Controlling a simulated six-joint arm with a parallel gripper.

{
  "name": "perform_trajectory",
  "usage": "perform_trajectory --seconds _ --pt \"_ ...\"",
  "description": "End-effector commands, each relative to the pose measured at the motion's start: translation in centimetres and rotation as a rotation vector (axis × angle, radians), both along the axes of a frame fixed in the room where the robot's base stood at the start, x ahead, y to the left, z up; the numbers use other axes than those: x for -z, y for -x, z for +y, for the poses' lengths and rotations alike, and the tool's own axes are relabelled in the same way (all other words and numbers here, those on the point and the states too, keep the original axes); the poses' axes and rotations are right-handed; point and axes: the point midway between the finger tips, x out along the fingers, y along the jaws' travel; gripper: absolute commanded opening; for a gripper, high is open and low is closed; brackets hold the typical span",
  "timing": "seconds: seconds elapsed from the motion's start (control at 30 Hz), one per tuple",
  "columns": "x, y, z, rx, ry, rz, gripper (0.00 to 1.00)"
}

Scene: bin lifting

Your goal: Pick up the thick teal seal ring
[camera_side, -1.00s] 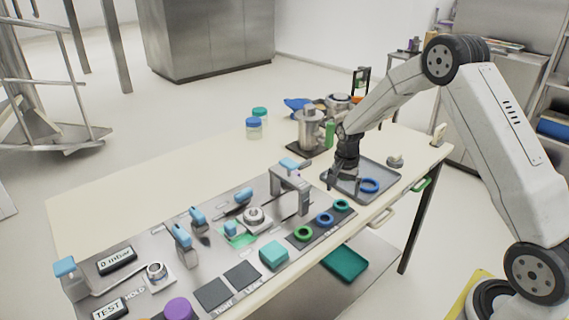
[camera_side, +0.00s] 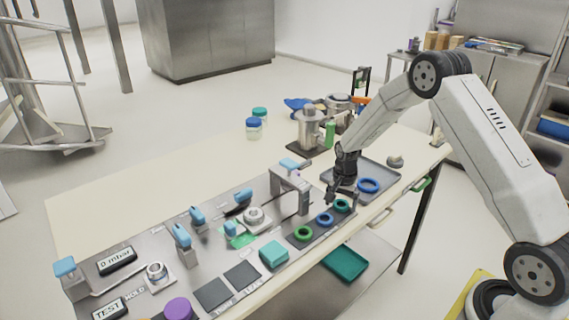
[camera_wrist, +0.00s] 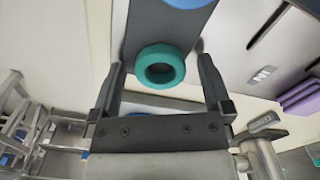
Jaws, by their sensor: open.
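The thick teal seal ring (camera_side: 342,205) lies flat at the right end of the dark strip (camera_side: 313,235) on the bench. It also shows in the wrist view (camera_wrist: 160,66), between and slightly beyond the tips of my gripper (camera_wrist: 158,65). In the side view my gripper (camera_side: 342,194) points down just over the ring, with a finger partly in front of it. The jaws are open and empty, one finger to each side of the ring in the wrist view. I cannot tell the exact height of the fingertips above the strip.
A blue ring (camera_side: 324,219) and a green ring (camera_side: 303,233) lie on the same strip. A grey tray (camera_side: 385,169) with another blue ring (camera_side: 369,185) sits behind. A grey bracket fixture (camera_side: 291,178) stands close to the left of my gripper.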

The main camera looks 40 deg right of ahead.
Motion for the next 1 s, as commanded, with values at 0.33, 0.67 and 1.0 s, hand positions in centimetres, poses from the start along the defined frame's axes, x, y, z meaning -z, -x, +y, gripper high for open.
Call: perform_trajectory --seconds 0.33,0.67,1.0 --pt "-0.03 0.0 0.0 0.0 0.0 0.0 0.68" --pt "-0.03 0.0 0.0 0.0 0.0 0.0 0.04" --pt "-0.72 -0.01 0.0 0.0 0.0 0.0 0.04"
